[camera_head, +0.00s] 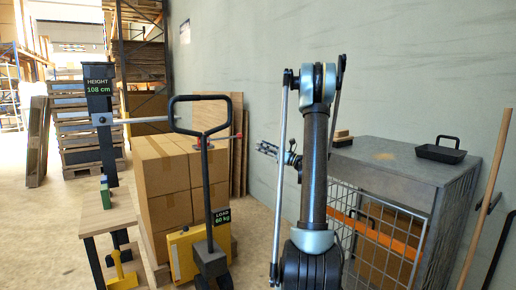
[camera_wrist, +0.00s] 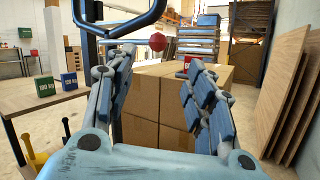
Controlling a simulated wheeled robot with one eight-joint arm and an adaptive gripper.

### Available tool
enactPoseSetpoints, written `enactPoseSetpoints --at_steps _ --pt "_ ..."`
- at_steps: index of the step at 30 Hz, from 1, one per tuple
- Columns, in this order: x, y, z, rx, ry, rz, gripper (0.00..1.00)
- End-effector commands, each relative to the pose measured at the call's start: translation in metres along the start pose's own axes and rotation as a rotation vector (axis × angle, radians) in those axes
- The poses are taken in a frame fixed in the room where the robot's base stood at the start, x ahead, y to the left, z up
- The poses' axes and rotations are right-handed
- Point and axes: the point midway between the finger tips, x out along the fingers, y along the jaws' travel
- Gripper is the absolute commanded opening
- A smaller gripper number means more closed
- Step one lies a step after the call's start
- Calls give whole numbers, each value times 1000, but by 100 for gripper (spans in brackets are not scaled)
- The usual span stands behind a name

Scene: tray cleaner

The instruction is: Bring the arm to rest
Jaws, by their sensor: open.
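My gripper (camera_wrist: 163,100) is open and empty in the wrist view, its two fingers spread apart with cardboard boxes (camera_wrist: 150,130) behind them. In the head view my arm rises in the middle, and the gripper (camera_head: 262,148) shows small and partly hidden at the arm's left, in front of the grey wall. It is apart from the metal cabinet (camera_head: 372,160) to its right. I cannot tell from the head view what lies close to its fingertips.
A black tray (camera_head: 441,152) and a brush (camera_head: 342,136) lie on the cabinet top. A yellow pallet truck (camera_head: 187,252) with stacked boxes (camera_head: 162,180) stands left of my arm. A small wooden table (camera_head: 108,216) stands at far left. A wooden pole (camera_head: 487,200) leans at the right.

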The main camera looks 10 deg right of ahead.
Motion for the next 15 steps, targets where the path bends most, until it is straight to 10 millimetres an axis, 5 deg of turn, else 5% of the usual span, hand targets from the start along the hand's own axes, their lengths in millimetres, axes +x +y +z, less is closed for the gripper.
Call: enactPoseSetpoints --at_steps 15 --pt "2 9 -1 -33 31 3 49"
